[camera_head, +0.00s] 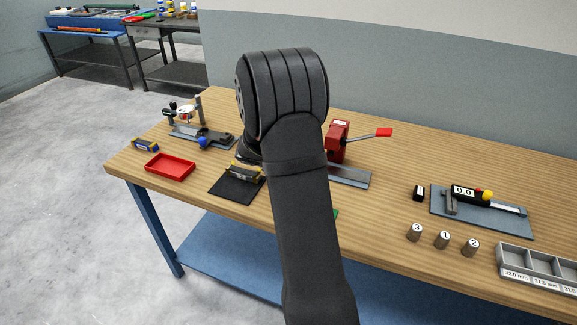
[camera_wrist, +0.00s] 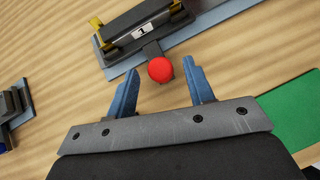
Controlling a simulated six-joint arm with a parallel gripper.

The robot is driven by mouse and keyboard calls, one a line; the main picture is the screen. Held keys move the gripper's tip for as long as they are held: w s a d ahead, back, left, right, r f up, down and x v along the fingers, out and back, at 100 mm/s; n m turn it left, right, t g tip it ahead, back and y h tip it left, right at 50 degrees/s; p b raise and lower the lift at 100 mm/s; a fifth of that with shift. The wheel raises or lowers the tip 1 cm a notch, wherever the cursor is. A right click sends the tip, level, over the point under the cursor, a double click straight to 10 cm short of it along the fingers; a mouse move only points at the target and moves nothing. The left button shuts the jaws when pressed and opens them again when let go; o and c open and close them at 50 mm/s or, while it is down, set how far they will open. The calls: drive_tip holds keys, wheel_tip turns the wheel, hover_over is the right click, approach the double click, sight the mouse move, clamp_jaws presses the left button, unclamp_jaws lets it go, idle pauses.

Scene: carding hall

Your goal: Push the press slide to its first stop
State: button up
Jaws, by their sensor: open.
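In the wrist view, a dark slide block (camera_wrist: 143,33) labelled "1" lies along a grey base plate (camera_wrist: 215,22), with yellow pieces at its ends. A short dark stem with a round red knob (camera_wrist: 160,69) sticks out from its near side. My gripper (camera_wrist: 161,80) is open, its two blue fingers apart. The knob appears between the fingertips with a gap on each side; I cannot tell whether they are at the same height. In the head view my arm hides the gripper and the slide. A red press body (camera_head: 338,140) with a red-tipped lever shows right of the arm.
A green mat (camera_wrist: 290,108) lies at right in the wrist view. In the head view, a red tray (camera_head: 170,167) and black mat (camera_head: 225,187) lie left of my arm. A gauge on a plate (camera_head: 510,222), several numbered cylinders (camera_head: 442,240) and a grey bin (camera_head: 540,265) stand at right.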

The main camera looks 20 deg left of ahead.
drive_tip(key=shift+x, duration=1.15)
clamp_jaws()
drive_tip(key=d, duration=0.7)
unclamp_jaws()
